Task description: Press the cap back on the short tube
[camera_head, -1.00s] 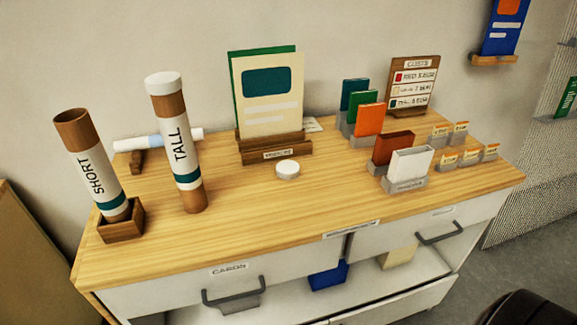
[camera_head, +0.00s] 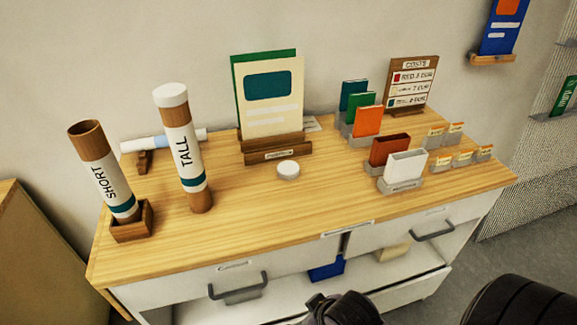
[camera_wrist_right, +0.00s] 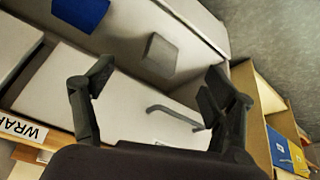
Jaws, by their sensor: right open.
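The short tube (camera_head: 106,177) is brown with a white "SHORT" label and a teal band. It leans slightly in a small wooden holder (camera_head: 131,229) at the left of the table, its top open. A round white cap (camera_head: 288,169) lies on the tabletop near the middle, in front of the brochure stand. The tall tube (camera_head: 183,150) stands beside the short one with a white cap on. My right gripper (camera_wrist_right: 155,98) is open and empty in the right wrist view, with drawer fronts beyond it. Part of my right arm shows at the bottom of the head view. My left gripper is out of view.
The wooden tabletop (camera_head: 240,220) is clear around the cap. A brochure stand (camera_head: 276,152) is behind it; colored cards and a white box (camera_head: 403,168) stand to the right. A light rolled tube (camera_head: 165,139) lies behind the tall tube. Drawer handles (camera_head: 238,290) jut from the front.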

